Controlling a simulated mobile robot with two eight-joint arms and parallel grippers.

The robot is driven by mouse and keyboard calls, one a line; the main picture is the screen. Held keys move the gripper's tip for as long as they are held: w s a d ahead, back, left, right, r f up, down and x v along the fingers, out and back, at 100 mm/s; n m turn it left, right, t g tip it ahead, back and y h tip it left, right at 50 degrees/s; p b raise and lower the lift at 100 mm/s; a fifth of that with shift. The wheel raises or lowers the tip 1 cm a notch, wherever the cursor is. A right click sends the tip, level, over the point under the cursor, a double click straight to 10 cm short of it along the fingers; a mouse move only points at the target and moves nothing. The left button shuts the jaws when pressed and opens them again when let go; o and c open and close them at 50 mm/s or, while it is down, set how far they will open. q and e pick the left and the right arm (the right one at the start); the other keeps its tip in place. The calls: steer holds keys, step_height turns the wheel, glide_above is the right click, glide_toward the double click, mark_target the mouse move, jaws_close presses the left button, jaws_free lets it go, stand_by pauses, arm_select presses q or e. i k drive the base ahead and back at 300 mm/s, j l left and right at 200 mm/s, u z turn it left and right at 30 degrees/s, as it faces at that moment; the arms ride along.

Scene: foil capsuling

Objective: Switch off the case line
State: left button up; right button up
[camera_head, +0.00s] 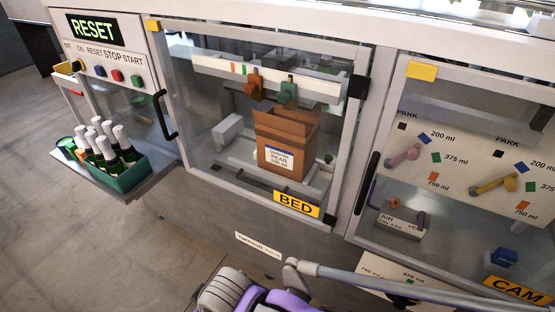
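The control panel (108,52) is at the upper left of the machine, with a lit green RESET display (93,29) above its labels. Under the OFF and ON labels sits a small dark and yellow switch (78,66); its setting is too small to tell. To its right are a blue button (100,71), a red button (117,75) and a green button (136,80), under RESET, STOP and START. Parts of my purple and grey arm show at the bottom centre, away from the panel. Neither gripper shows.
A green crate (124,181) of foil-topped bottles stands on a shelf below the panel. A closed clear door marked BED (296,205) covers an open cardboard box (286,139). A CAM compartment (517,290) with coloured levers is at right. Floor at left is clear.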

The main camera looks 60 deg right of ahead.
mark_target(79, 65)
steer(key=i, duration=3.1)
steer(key=i+l+u, duration=0.1)
steer(key=i+u, duration=0.15)
steer(key=i, duration=0.2)
steer(key=i+l+u, duration=0.2)
steer(key=i, duration=0.25)
steer(key=i+l+u, duration=0.25)
steer(key=i, duration=0.2)
steer(key=i+l+u, duration=0.95)
steer(key=u, duration=3.1)
